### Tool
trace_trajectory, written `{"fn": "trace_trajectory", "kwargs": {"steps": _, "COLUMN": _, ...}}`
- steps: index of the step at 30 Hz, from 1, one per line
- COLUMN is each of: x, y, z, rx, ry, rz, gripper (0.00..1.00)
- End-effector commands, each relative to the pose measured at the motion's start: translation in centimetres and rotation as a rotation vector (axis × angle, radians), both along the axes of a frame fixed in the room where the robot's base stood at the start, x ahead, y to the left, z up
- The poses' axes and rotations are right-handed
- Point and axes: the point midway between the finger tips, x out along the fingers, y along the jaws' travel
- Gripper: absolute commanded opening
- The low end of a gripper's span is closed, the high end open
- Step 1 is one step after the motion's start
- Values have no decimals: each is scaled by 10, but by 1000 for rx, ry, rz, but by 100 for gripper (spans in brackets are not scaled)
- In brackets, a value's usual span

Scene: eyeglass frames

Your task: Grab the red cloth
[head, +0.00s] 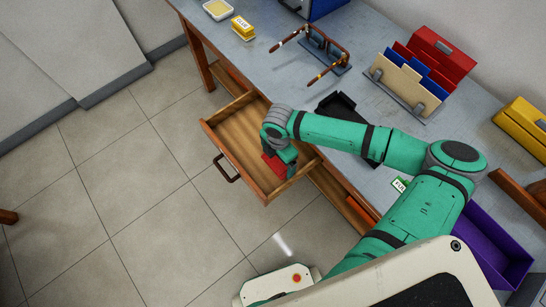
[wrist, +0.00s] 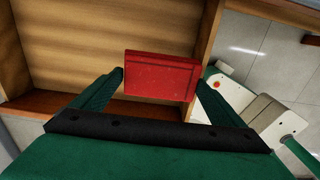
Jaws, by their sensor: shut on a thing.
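The red cloth (wrist: 160,76) is a small, flat-looking red block between the two fingers of my gripper (wrist: 160,84) in the wrist view. The fingers press on its left and right sides. In the head view the red cloth (head: 274,167) shows beside my gripper (head: 284,165), partly hidden by it. My gripper is over the right part of the open wooden drawer (head: 228,136). I cannot tell whether the cloth touches the drawer's floor.
The drawer's walls stand close around my gripper; its left part is bare. On the desk (head: 228,58) above are eyeglasses (head: 318,55), a black tray (head: 343,122), a folder rack (head: 408,85) and a yellow box (head: 243,28). A purple bin (head: 490,245) stands at the right.

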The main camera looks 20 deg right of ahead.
Motion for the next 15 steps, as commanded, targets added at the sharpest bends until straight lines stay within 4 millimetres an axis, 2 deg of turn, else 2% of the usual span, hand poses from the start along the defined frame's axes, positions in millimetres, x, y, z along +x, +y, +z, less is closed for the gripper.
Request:
{"fn": "trace_trajectory", "kwargs": {"steps": 3, "x": -20, "y": -5, "z": 20, "rx": 0, "ry": 0, "rz": -1, "gripper": 71}}
{"fn": "trace_trajectory", "kwargs": {"steps": 9, "x": -62, "y": -15, "z": 38, "rx": -1, "ry": 1, "rz": -2, "gripper": 71}}
{"fn": "trace_trajectory", "kwargs": {"steps": 15, "x": -89, "y": -21, "z": 50, "rx": -1, "ry": 0, "rz": -1, "gripper": 71}}
